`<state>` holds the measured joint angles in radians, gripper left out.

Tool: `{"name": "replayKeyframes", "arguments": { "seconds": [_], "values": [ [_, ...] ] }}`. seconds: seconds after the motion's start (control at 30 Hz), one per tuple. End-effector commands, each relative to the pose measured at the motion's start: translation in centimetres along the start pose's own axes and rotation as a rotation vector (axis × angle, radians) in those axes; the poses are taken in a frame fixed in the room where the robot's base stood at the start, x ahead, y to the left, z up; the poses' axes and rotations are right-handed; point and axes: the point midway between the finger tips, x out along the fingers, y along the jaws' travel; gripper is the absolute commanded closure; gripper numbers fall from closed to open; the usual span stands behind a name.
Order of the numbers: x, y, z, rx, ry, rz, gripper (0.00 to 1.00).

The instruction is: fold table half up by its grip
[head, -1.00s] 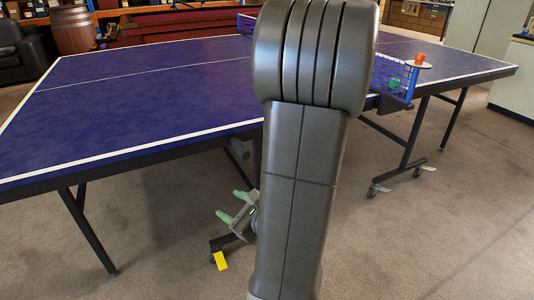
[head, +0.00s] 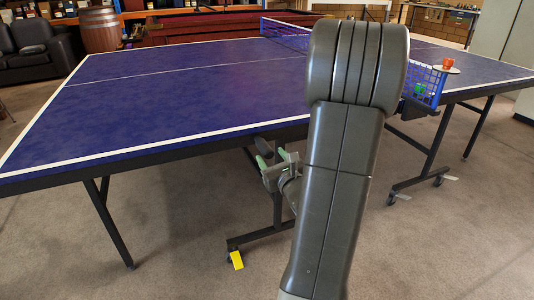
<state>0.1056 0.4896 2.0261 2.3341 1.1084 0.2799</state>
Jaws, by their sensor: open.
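The blue table half (head: 170,105) with white lines lies flat on the left, its dark frame edge facing me. A dark grey rounded piece, perhaps the grip (head: 264,147), shows under that edge near the net end. My gripper (head: 272,159), with two pale green fingertips, is open and just below the edge, close to this piece. I cannot tell whether they touch. My arm hides part of the edge and the net's middle.
The far table half (head: 490,72) is flat, with an orange cup (head: 448,64) near the net (head: 424,84). A yellow tab (head: 236,260) sits low by a caster. Black legs stand below the table. Carpet at front left is clear.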

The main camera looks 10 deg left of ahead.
Motion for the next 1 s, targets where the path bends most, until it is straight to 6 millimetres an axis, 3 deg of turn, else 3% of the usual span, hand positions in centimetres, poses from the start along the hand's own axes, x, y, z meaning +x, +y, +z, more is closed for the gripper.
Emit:
{"name": "replayKeyframes", "arguments": {
  "seconds": [0.23, 0.63, 0.67, 0.9, 1.0],
  "values": [
    [3.6, 0.0, -0.1, 0.0, -0.001, 0.001, 0.48],
    [4.4, 0.0, 0.0, 0.0, 0.001, -0.001, 0.48],
    [4.4, 0.0, 0.0, 0.0, 0.001, -0.001, 0.5],
    [4.4, 0.0, 0.0, 0.0, 0.001, -0.001, 0.97],
    [4.4, 0.0, 0.0, 0.0, 0.001, -0.001, 1.0]
  ]
}}
